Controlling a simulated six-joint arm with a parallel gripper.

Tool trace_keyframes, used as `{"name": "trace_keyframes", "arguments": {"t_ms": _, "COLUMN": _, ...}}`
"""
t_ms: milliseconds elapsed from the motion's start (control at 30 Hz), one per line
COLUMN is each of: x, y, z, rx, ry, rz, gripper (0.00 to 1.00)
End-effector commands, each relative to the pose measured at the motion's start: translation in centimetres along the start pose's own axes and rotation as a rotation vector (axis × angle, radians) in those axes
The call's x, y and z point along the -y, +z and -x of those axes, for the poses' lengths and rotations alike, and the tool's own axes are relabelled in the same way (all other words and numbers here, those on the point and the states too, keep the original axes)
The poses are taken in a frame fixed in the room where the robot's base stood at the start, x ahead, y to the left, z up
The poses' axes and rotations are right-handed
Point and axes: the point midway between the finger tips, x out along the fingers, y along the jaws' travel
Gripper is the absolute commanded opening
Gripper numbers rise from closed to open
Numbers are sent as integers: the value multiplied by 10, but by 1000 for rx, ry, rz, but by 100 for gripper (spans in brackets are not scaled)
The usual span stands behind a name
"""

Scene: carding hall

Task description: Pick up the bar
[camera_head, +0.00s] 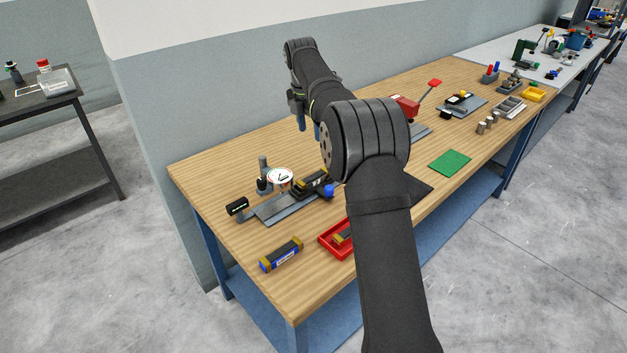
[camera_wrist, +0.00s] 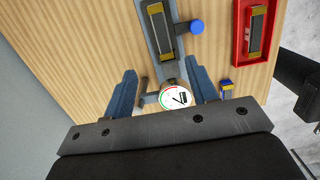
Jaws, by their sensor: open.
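My gripper (camera_head: 308,127) hangs above the back of the wooden bench in the head view. Its two blue fingers are apart in the wrist view (camera_wrist: 161,66), with nothing held between them. One dark bar with yellow ends and a blue label (camera_head: 281,254) lies on the bench at front left. Its end shows beside my right finger in the wrist view (camera_wrist: 227,88). A similar bar (camera_wrist: 257,32) lies in a red tray (camera_head: 327,248), partly hidden by my arm in the head view. Another dark and yellow bar (camera_wrist: 156,27) sits on a grey gauge fixture (camera_head: 272,212).
A white-faced dial gauge (camera_head: 280,179) stands on the fixture, below my fingers in the wrist view (camera_wrist: 175,97). A blue knob (camera_head: 329,191) sticks out beside it. A green mat (camera_head: 450,162) and a red lever tool (camera_head: 405,107) are to the right. Bare wood surrounds the front-left bar.

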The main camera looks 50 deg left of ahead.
Motion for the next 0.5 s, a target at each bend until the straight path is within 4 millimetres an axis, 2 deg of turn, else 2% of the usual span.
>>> {"name": "trace_keyframes", "arguments": {"t_ms": 500, "x": 1, "y": -1, "z": -103, "rx": -2, "ry": -4, "rz": 0, "gripper": 53}}
